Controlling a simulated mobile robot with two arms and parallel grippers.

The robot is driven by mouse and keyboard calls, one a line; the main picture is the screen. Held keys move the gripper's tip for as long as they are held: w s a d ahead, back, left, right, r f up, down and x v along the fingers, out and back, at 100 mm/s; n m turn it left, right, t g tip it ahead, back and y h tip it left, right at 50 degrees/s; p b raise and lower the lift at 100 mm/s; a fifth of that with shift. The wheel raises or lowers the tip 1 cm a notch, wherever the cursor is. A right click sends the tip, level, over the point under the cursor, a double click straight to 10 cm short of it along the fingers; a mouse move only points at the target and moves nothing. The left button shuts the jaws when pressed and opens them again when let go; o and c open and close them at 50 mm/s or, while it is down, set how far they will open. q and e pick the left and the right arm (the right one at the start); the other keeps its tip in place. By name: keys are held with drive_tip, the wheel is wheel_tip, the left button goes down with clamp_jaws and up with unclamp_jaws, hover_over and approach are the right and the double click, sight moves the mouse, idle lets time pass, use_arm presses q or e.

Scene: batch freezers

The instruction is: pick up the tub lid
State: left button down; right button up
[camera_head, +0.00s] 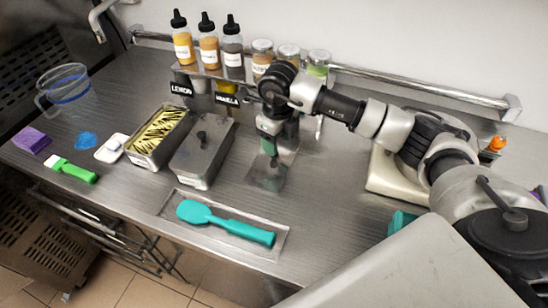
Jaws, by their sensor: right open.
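The tub lid (205,141) is grey metal with a dark knob, and it sits on a rectangular metal tub (198,180) near the middle of the counter. My right gripper (269,156) is open and points down, a short way to the right of the lidded tub, apart from the lid. A greyish-green see-through patch or piece (266,175) lies under its fingers; I cannot tell what it is. My left gripper is not in view.
An open tub (157,136) with yellow-and-dark contents stands left of the lidded tub. A teal spatula (228,222) lies on a tray in front. Bottles (207,45) and jars stand on a shelf behind. A clear jug (62,88) is at far left.

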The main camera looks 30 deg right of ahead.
sight(268, 174)
drive_tip(key=shift+a+f, duration=0.15)
drive_tip(key=shift+f, duration=0.25)
drive_tip(key=f+p, duration=0.1)
drive_tip(key=f, duration=0.2)
drive_tip(key=shift+w+a+f+p, duration=0.1)
drive_tip(key=shift+a+f+p, duration=0.1)
drive_tip(key=shift+f+p, duration=0.15)
drive_tip(key=shift+f, duration=0.4)
drive_tip(key=c, duration=1)
